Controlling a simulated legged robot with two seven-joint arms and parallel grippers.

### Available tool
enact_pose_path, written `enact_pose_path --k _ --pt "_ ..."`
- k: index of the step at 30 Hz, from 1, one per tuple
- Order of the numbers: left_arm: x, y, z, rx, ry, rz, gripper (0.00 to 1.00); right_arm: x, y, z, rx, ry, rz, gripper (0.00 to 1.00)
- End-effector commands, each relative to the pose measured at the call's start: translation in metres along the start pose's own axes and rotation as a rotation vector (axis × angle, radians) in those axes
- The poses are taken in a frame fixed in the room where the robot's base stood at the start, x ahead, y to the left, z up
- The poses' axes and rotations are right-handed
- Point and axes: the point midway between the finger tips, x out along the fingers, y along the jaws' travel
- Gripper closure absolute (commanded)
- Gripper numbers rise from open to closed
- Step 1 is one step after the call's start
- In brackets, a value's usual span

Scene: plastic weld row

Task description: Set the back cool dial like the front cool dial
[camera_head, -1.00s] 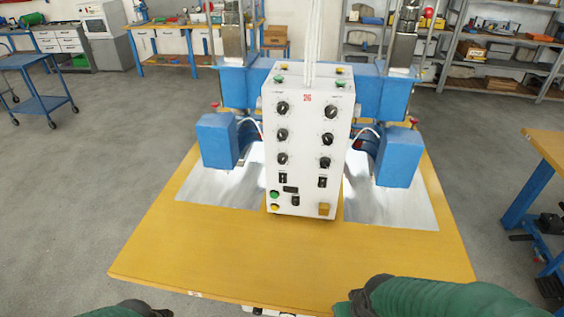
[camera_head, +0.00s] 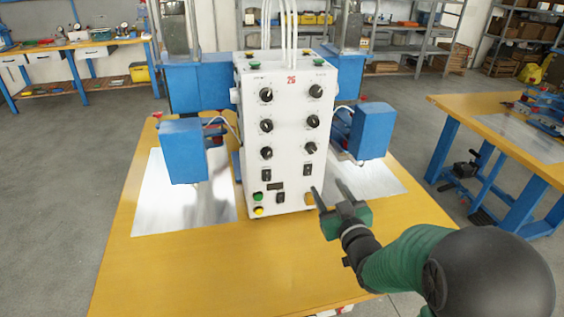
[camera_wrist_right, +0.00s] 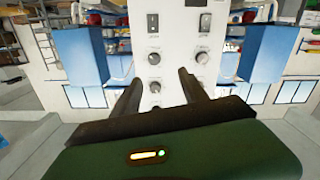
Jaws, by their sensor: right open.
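The white control box (camera_head: 290,150) stands upright on the yellow table. Its face carries two columns of black dials: top left (camera_head: 266,94), middle left (camera_head: 266,126), bottom left (camera_head: 266,153), top right (camera_head: 315,91), middle right (camera_head: 312,121) and bottom right (camera_head: 310,148). Their labels are too small to read, so I cannot tell which are the cool dials. My right gripper (camera_head: 328,188) is open and empty, in front of the box's lower right. In the right wrist view, its fingers (camera_wrist_right: 160,75) point at the face, apart from the dials. My left gripper is out of view.
Rocker switches (camera_head: 266,174) and coloured buttons (camera_head: 258,197) sit below the dials. Blue machine blocks (camera_head: 182,150) flank the box above shiny metal plates (camera_head: 185,205). A second table (camera_head: 520,140) stands at the right.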

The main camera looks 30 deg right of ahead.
Motion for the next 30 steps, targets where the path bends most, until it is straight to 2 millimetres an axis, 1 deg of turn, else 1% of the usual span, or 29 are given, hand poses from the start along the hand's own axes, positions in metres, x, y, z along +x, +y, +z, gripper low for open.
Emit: enact_pose_path --k 1,4,7,11,15,21,25,27,30 --pt "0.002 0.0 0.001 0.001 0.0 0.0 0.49 0.0 0.005 0.0 -0.001 0.017 0.007 0.49" --pt "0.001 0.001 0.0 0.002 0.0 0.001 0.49 0.007 0.008 -0.004 -0.002 0.029 0.008 0.49" --pt "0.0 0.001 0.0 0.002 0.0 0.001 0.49 0.023 0.005 -0.005 -0.005 0.028 0.007 0.49" --pt "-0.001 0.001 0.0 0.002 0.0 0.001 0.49 0.056 -0.003 -0.01 -0.012 0.029 0.006 0.49" --pt "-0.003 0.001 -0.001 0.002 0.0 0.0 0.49 0.092 -0.008 -0.015 -0.017 0.031 0.005 0.49" --pt "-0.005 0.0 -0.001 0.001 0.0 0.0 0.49 0.14 -0.004 -0.014 -0.014 0.029 0.007 0.49" --pt "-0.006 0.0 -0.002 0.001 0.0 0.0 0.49 0.159 -0.002 -0.013 -0.012 0.028 0.007 0.49" --pt "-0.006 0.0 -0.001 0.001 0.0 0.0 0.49 0.166 -0.001 -0.013 -0.011 0.029 0.007 0.49" --pt "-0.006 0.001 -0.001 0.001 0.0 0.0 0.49 0.169 0.001 -0.013 -0.011 0.029 0.01 0.49"
